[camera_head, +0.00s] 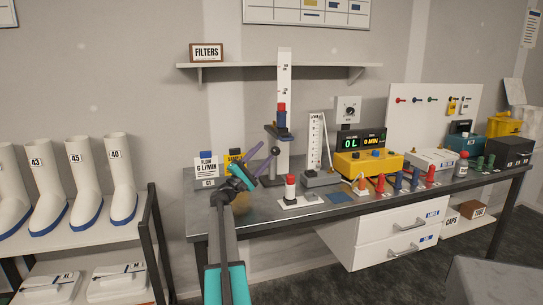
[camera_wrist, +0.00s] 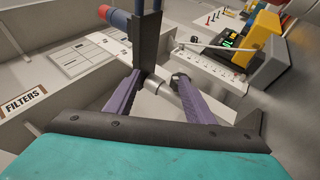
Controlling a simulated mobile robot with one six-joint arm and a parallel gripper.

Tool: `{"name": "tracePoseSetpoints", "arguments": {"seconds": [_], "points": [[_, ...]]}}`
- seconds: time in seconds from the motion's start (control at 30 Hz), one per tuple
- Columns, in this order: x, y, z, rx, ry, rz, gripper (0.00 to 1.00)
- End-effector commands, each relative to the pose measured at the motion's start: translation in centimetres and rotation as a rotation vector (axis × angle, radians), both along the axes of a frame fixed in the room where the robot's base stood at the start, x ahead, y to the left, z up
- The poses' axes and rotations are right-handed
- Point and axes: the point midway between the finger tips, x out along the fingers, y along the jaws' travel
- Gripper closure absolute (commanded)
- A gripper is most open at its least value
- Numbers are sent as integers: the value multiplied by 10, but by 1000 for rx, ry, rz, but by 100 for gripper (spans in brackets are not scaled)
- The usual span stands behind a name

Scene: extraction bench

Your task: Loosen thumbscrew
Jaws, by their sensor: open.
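A tall white measuring stand (camera_head: 284,75) rises from the bench in the head view, with a dark carriage bearing a red and blue piece (camera_head: 281,117). A dark round knob (camera_head: 275,151), seemingly the thumbscrew, shows low beside the column. My gripper (camera_head: 262,160) is just left of the stand, its purple fingers apart. In the wrist view my gripper (camera_wrist: 158,80) is open, a finger on each side of a pale shaft (camera_wrist: 160,89). A dark knob (camera_wrist: 180,78) lies at the right fingertip, partly covered. I cannot tell whether either finger touches it.
A wall shelf (camera_head: 330,66) with a FILTERS sign (camera_head: 206,53) is above. A yellow display unit (camera_head: 368,163), a small white scale (camera_head: 318,145) and several red and blue pieces crowd the right. Boots (camera_head: 80,170) stand on a rack at left.

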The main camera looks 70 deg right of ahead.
Motion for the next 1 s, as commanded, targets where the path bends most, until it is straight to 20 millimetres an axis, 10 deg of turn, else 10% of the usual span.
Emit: {"name": "tracePoseSetpoints", "arguments": {"seconds": [1.0], "points": [[24,42,-2,32,-9,5,51]]}}
